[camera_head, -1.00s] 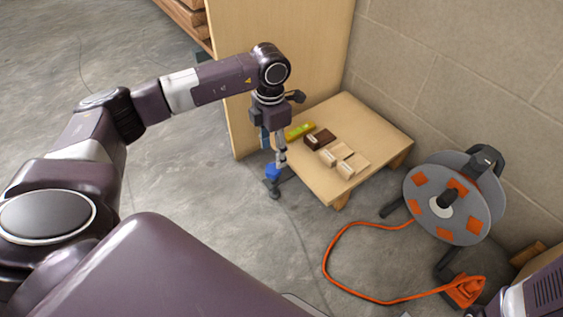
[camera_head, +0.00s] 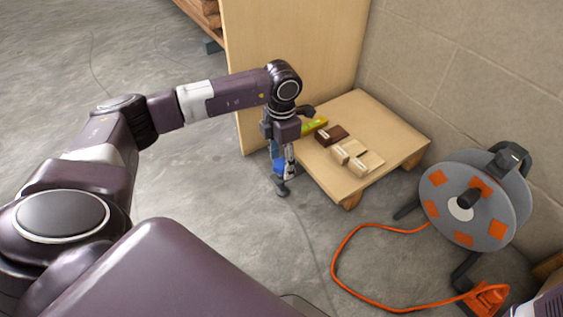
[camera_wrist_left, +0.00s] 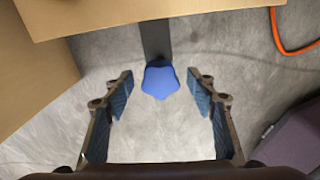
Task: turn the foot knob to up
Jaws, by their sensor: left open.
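The foot knob (camera_wrist_left: 160,80) is a blue, lobed knob at the end of a dark bar. In the left wrist view it sits between and just beyond the open fingers of my left gripper (camera_wrist_left: 159,92), with a gap on both sides. In the head view the knob (camera_head: 276,166) is low beside the low table, above a dark foot (camera_head: 282,189), and my left gripper (camera_head: 289,170) points down over it and partly hides it. I cannot tell which way the knob is turned. My right gripper is out of view.
The low wooden table (camera_head: 405,140) bears several small wooden blocks and a yellow-green level (camera_head: 315,124). A tall wooden panel (camera_head: 295,50) stands behind. A cable reel (camera_head: 480,200) with an orange cable is at right. Grey floor is clear in front.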

